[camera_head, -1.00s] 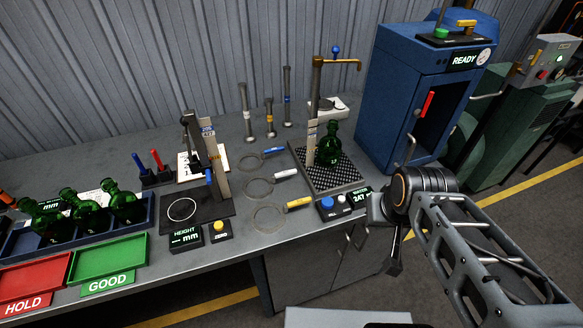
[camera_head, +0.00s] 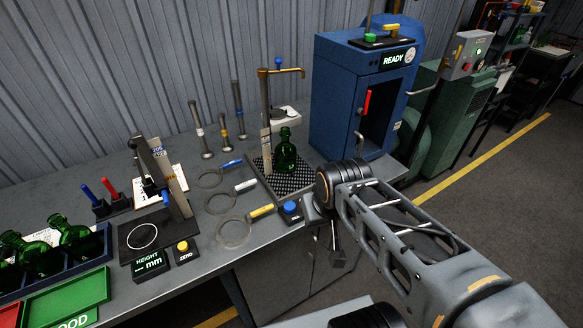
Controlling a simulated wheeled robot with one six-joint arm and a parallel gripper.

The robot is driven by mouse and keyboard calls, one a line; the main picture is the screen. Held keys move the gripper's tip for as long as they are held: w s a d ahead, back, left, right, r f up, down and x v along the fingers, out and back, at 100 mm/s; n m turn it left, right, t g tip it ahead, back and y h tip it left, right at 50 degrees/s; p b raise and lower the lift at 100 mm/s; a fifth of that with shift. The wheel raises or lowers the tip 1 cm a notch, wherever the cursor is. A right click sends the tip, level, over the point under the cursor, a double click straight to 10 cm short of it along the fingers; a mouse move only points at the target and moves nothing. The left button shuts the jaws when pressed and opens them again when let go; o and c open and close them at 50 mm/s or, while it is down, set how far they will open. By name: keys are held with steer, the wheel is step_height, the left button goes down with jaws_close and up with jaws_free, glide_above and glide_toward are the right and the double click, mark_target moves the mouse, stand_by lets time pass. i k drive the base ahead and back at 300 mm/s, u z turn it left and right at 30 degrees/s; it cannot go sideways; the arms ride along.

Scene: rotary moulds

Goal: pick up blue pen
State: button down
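The blue pen (camera_head: 89,193) stands upright in a small dark holder (camera_head: 103,209) on the left part of the bench. A red pen (camera_head: 109,187) stands in the same holder, just to its right. My gripper (camera_head: 337,258) hangs at the end of my arm, in front of the bench's front edge and far to the right of the pens. It points down and looks small and dark. I cannot tell whether its fingers are apart, and I see nothing held in it.
A height gauge (camera_head: 160,175) stands right of the pens. Ring gauges with blue (camera_head: 231,163), white (camera_head: 246,186) and yellow (camera_head: 261,211) handles lie mid-bench. A green bottle (camera_head: 285,155) stands on a mesh tray. A blue oven (camera_head: 345,100) stands at right. Green tray (camera_head: 65,300) at front left.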

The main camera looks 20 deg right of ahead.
mark_target(84, 187)
steer(key=u, duration=1.65)
steer(key=i, duration=0.15)
steer(key=z, duration=0.1)
